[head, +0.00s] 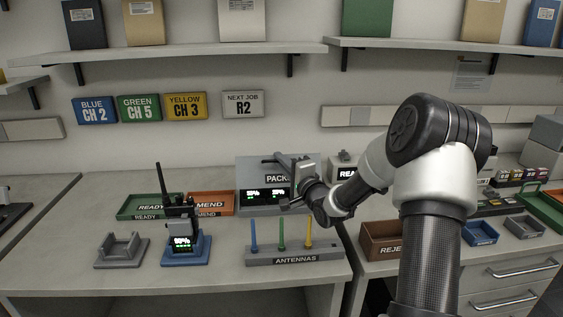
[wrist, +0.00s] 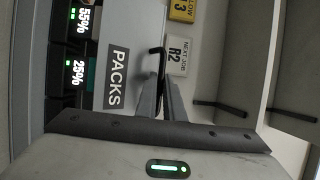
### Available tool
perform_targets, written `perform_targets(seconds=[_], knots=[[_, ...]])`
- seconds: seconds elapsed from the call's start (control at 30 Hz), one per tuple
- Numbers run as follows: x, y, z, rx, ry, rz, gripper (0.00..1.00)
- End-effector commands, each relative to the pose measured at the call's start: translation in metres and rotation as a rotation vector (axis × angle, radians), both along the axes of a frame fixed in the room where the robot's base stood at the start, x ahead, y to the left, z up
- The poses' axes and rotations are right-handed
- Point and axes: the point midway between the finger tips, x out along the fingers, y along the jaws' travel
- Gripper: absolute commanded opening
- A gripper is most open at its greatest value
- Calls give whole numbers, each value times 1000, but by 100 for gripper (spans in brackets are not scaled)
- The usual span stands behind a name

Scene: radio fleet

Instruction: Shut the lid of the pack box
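The grey pack box (head: 243,207) stands at the back of the bench in the head view. Its lid (head: 250,172) is raised, standing up behind the lit packs, and carries the PACKS label. The label and lid (wrist: 123,30) also show sideways in the wrist view, beside packs reading 55% and 25%. My gripper (head: 284,168) is in front of the right part of the lid and hides some of it. In the wrist view my gripper's fingers (wrist: 161,88) are close together near the lid's edge. A thin dark bent bar shows by the tips; I cannot tell whether they touch it.
Green READY (head: 150,206) and orange MEND trays (head: 211,204) stand left of the box. A radio in a blue cradle (head: 186,249), an empty grey cradle (head: 122,251) and the antenna rack (head: 295,256) are in front. A shelf (head: 190,51) runs above. Bench space at left is clear.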

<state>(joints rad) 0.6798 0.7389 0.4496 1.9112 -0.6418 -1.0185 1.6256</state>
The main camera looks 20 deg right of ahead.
Motion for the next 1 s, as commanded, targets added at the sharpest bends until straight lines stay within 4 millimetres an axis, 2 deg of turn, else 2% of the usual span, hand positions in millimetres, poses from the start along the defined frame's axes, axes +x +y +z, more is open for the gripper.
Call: perform_targets(seconds=[0.03,0.17,0.27,0.7,0.83,1.0], knots=[[-3,-4,-12,6,28,-7,15],[-11,-6,-12,5,29,-9,15],[-26,-10,-12,6,29,-10,15],[-127,-29,-8,2,8,-7,15],[-150,-32,-9,1,4,-4,15],[-167,-35,-10,0,1,-2,15]])
